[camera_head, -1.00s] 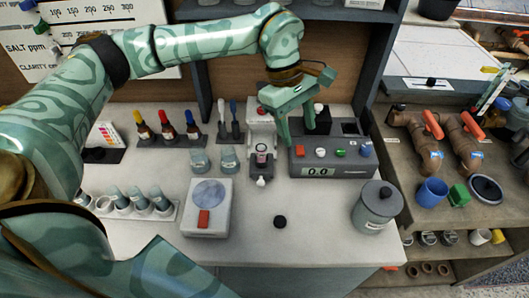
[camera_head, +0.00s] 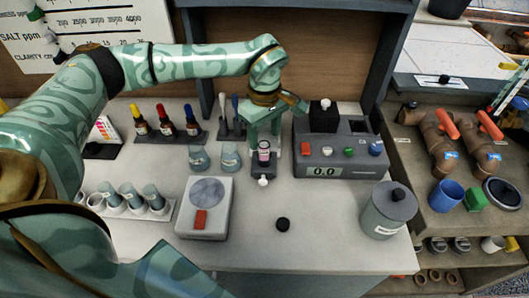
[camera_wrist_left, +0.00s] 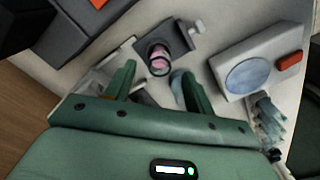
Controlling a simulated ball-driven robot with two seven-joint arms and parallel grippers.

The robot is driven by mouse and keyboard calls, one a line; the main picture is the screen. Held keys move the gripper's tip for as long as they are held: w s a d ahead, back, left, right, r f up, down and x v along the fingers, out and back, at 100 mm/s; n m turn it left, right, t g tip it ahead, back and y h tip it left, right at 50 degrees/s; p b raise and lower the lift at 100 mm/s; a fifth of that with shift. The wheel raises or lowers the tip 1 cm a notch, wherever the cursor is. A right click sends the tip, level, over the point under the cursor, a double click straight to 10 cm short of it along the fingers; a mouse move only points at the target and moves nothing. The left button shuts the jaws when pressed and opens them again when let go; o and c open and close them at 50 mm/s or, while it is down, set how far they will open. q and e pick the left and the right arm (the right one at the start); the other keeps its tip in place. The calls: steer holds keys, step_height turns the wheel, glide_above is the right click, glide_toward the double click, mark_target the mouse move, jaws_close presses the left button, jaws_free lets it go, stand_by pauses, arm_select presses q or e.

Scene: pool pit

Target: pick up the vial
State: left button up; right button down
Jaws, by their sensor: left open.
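The vial (camera_head: 264,148) is small and clear with pink contents. It stands upright in a small dark grey holder (camera_head: 263,170) with a white knob, on the bench left of the grey meter box. In the left wrist view the vial (camera_wrist_left: 158,60) shows from above, its dark holder (camera_wrist_left: 176,38) around it. My left gripper (camera_head: 264,138) is open just behind the vial, its green fingers to either side. In the left wrist view the open fingers (camera_wrist_left: 157,76) point toward the vial with nothing between them. My right gripper is not in view.
The meter box (camera_head: 340,155) reading 0.0 stands close on the right. Two glass beakers (camera_head: 230,157) and a white scale (camera_head: 205,208) are on the left. A black cap (camera_head: 282,224) and a lidded grey pot (camera_head: 387,210) stand in front. Bare bench lies between them.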

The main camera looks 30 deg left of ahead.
arm_select(q)
step_height(320, 180, down, 4)
steer(key=shift+a+b, duration=0.15)
steer(key=shift+b, duration=0.15)
steer(key=shift+r, duration=0.1)
steer(key=c, duration=1)
steer(key=shift+c, duration=0.2)
steer(key=shift+r, duration=0.45)
steer(key=s+d+r+p, duration=0.3)
steer(key=s+d+r, duration=0.6)
steer(key=r, duration=0.3)
steer(key=shift+s, duration=0.9)
